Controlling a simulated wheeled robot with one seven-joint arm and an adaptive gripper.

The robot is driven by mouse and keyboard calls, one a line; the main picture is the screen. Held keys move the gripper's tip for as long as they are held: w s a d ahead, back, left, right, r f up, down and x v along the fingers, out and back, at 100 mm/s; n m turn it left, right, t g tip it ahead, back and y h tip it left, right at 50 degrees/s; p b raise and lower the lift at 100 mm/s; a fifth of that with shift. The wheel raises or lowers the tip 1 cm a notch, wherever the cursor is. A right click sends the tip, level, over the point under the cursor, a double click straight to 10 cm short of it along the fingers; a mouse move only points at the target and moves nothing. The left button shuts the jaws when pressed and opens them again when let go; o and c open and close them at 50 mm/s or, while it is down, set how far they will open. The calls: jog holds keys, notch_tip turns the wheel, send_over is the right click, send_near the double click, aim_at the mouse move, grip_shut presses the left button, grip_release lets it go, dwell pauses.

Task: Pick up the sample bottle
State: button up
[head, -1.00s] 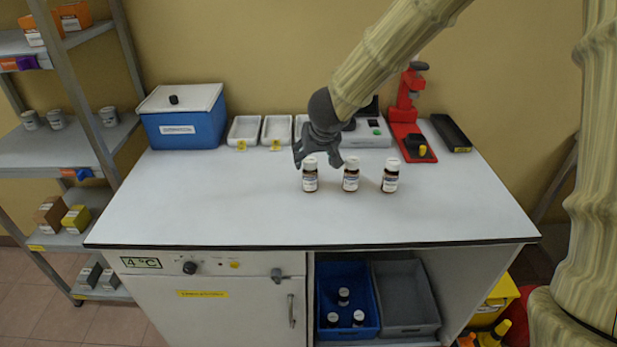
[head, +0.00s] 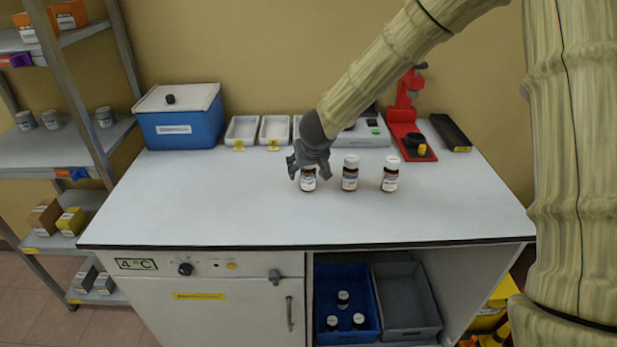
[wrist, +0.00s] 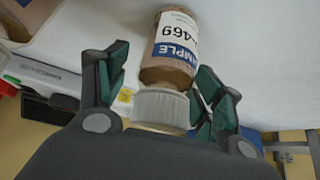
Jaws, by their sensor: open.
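Three brown sample bottles with white caps and white labels stand in a row on the white bench top (head: 200,205). The leftmost sample bottle (head: 308,183) is under my gripper (head: 307,175), and the gripper's fingers hide its top. In the wrist view this bottle (wrist: 175,55), labelled SAMPLE with 469 readable, lies between the two open green-padded fingers of my gripper (wrist: 158,88), with its white cap toward the palm. A gap shows at the left finger; the right finger is very close to the bottle. The middle bottle (head: 350,174) and right bottle (head: 390,175) stand free.
Behind the bottles stand white trays (head: 242,131), a white device (head: 366,133) and a red stand (head: 408,125). A blue lidded box (head: 181,125) is at the back left. A blue bin (head: 343,275) with several bottles and a grey bin sit below. The bench front is clear.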

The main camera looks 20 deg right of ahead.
jog(key=c, duration=1.2)
